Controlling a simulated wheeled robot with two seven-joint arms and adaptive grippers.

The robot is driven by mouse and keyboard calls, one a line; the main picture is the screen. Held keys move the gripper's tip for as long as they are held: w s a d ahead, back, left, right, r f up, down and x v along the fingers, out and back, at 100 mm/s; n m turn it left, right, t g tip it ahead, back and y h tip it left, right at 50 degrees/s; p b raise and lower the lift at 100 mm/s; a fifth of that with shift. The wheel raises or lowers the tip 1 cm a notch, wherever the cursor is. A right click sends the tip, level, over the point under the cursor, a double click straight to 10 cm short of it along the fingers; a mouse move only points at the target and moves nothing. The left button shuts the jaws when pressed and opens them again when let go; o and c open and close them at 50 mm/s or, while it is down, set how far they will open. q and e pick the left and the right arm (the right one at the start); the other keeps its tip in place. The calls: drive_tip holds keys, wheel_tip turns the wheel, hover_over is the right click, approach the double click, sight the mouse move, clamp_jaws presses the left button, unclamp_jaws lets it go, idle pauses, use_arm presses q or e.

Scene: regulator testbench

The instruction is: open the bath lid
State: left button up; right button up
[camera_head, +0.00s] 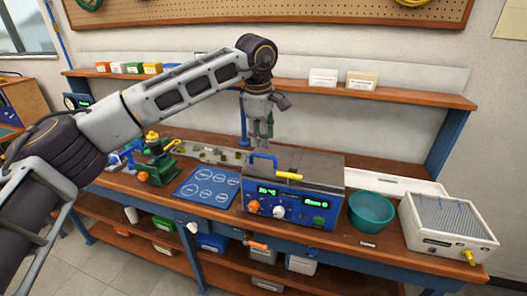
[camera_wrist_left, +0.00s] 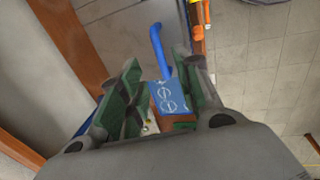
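The bath (camera_head: 290,205) is a box with a blue front panel, green displays and knobs. Its grey lid (camera_head: 315,168) lies flat and closed, with a yellow grip (camera_head: 288,176) at the front edge. A blue bar handle (camera_head: 263,160) rises at the lid's left end. My left gripper (camera_head: 262,138) hangs pointing down above and behind that handle, apart from it. In the left wrist view the gripper (camera_wrist_left: 157,85) has its fingers spread and empty, with the blue handle (camera_wrist_left: 157,45) beyond them. My right gripper is not in view.
A blue mat with white circles (camera_head: 205,187) lies left of the bath. A teal bowl (camera_head: 371,212) and a white ridged box (camera_head: 447,228) stand to its right. A shelf (camera_head: 420,98) with small boxes runs behind. A green and yellow fixture (camera_head: 157,165) stands left.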

sight(263, 156)
use_arm(q)
drive_tip(key=shift+w+d+f, duration=0.1)
drive_tip(key=shift+w+f, duration=0.1)
drive_tip(key=shift+f, duration=0.85)
drive_tip(key=shift+w+d+f, duration=0.1)
drive_tip(key=shift+w+f, duration=0.1)
drive_tip(key=shift+f, duration=0.8)
drive_tip(key=shift+w+f, duration=0.2)
drive_tip(key=shift+f, duration=0.85)
clamp_jaws()
